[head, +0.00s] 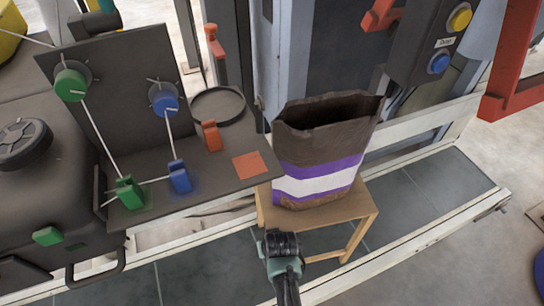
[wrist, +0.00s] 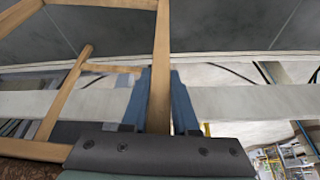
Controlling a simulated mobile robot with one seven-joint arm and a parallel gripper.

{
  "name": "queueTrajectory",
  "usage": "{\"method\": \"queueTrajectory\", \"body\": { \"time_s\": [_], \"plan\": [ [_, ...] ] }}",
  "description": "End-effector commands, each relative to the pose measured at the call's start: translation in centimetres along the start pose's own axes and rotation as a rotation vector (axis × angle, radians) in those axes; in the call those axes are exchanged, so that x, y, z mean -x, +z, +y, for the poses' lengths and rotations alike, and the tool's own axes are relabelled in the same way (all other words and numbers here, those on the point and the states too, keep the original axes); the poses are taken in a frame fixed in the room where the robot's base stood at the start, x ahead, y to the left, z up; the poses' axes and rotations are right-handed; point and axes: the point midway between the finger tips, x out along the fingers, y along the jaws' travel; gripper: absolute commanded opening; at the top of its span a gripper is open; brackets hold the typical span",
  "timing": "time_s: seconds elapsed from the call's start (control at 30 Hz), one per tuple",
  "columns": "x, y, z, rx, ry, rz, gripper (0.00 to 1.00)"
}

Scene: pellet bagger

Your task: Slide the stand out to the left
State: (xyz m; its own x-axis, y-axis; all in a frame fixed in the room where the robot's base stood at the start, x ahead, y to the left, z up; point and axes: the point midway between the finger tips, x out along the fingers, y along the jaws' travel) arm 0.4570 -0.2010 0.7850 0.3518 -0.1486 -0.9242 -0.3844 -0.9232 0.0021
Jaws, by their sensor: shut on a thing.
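The stand (head: 322,219) is a small light wooden stool, upright on the dark floor panels in the head view. A brown paper bag (head: 318,186) with purple and white bands stands on it, its mouth open. My gripper (wrist: 161,78) is shut on a wooden bar of the stand (wrist: 160,45), with one blue finger on each side of it in the wrist view. In the head view my wrist (head: 281,246) is at the stand's near left side and hides the fingers and part of the stand's leg.
Left of the stand is a dark panel (head: 195,195) with green, blue and orange knobs and an orange square, its edge close to the bag. Pale rails (head: 415,250) run along the floor in front and behind. A button box (head: 428,45) hangs at the upper right.

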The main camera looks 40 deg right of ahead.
Motion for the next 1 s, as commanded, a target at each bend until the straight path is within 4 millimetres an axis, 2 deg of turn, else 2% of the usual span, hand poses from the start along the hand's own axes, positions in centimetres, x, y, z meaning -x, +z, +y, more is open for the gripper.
{"method": "queueTrajectory", "body": {
  "time_s": [0.03,0.07,0.23,0.67,0.77,1.0],
  "plan": [
    [-0.1,0.3,-0.5,0.002,-0.011,-0.007,0.0],
    [-0.1,0.3,-0.5,0.002,-0.011,-0.006,0.31],
    [-0.1,0.2,-0.4,0.001,-0.008,-0.004,0.62],
    [0.7,0.0,-0.1,-0.001,-0.003,0.001,0.62],
    [1.8,0.0,-0.1,-0.001,-0.003,0.002,0.62],
    [5.8,0.0,-0.1,0.0,-0.004,0.002,0.62]
  ]
}}
